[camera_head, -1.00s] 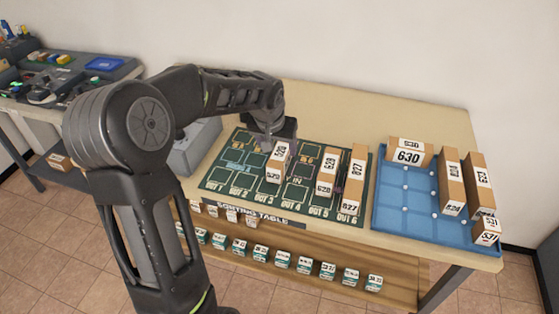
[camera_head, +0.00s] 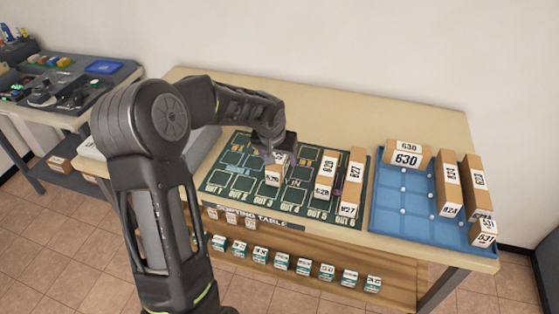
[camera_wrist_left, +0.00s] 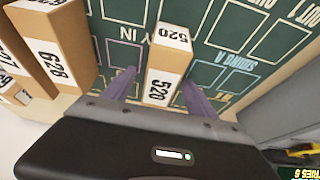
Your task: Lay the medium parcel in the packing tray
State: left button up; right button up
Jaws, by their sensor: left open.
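The parcel marked 520 (camera_head: 273,178) stands on the green sorting mat (camera_head: 222,181), and its upper part is partly hidden by my left gripper (camera_head: 275,152). It is smaller than the parcels marked 628 and 627 and may be the medium one. In the left wrist view, parcel 520 (camera_wrist_left: 167,62) sits between the two purple fingers of my left gripper (camera_wrist_left: 159,80), which is open around it. The blue tray (camera_head: 402,205), apparently the packing tray, lies at the right of the table and holds several parcels. My right gripper is not in view.
Parcels 628 (camera_head: 326,175) and 627 (camera_head: 352,182) stand just right of parcel 520. Parcel 630 (camera_head: 407,158) is at the tray's back; others line its right side. The tray's left and middle are clear. A low shelf with small boxes runs below the tabletop.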

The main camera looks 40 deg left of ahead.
aim_at(278, 157)
pick_arm(q)
jog(key=shift+x, duration=1.5)
grip_shut()
